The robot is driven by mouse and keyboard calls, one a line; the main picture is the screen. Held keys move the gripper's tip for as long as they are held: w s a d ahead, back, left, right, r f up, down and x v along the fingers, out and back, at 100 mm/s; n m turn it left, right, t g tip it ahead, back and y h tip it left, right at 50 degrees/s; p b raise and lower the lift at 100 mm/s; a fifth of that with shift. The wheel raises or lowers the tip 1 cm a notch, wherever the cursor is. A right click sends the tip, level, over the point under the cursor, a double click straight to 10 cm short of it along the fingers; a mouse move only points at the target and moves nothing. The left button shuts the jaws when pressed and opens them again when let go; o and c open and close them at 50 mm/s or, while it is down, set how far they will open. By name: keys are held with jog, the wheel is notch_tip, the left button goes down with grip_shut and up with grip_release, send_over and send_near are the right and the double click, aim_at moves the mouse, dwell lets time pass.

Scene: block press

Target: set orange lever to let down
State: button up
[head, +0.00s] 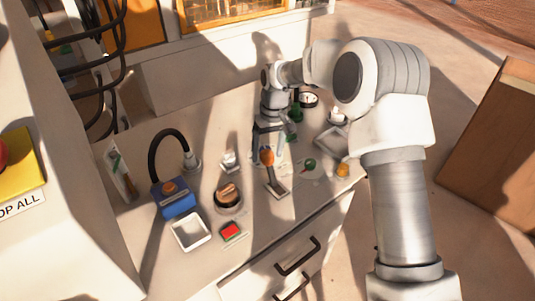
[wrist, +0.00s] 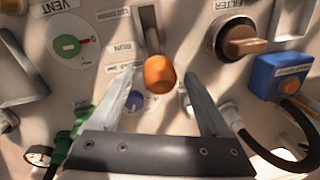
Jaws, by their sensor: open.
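The orange lever knob (head: 267,157) sits on the panel top, with its slotted plate (head: 278,187) beside it. In the wrist view the orange knob (wrist: 159,74) lies at the near end of the slot, on a grey stem (wrist: 149,28). A label reading RUN (wrist: 122,48) is left of the slot. My gripper (head: 267,152) is open above the panel. In the wrist view its fingertips (wrist: 157,84) are on either side of the knob, with a gap on both sides. I cannot tell how far down the fingers reach beside it.
A red button (head: 231,232) is in front. A green-marked VENT dial (wrist: 68,45) is close on the other side. A green valve (wrist: 72,135) is near the gripper.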

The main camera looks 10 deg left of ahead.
jog(key=shift+f, duration=0.2)
grip_shut()
dwell(0.3)
